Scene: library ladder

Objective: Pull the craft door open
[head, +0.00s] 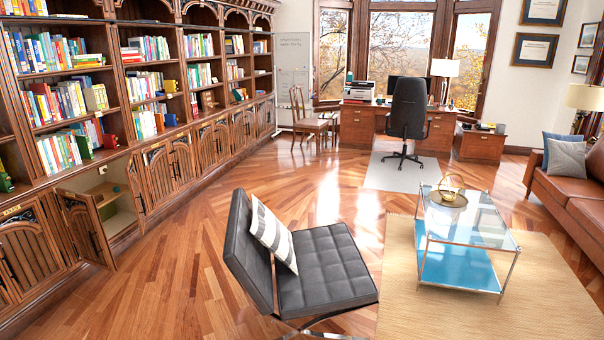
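A carved wooden cabinet door (86,230) in the lower row of the bookcase, at the left, stands swung out from its frame. The other lower doors (35,250) that I see look shut. I cannot read any label, so I cannot tell which door is the craft door. Neither of my grippers is in view.
A black chair (325,270) with a striped cushion stands in the front middle. Bare wood floor (185,260) lies between it and the bookcase. A glass coffee table (470,225) on a rug, a brown sofa (575,190) and a desk (440,130) are farther right.

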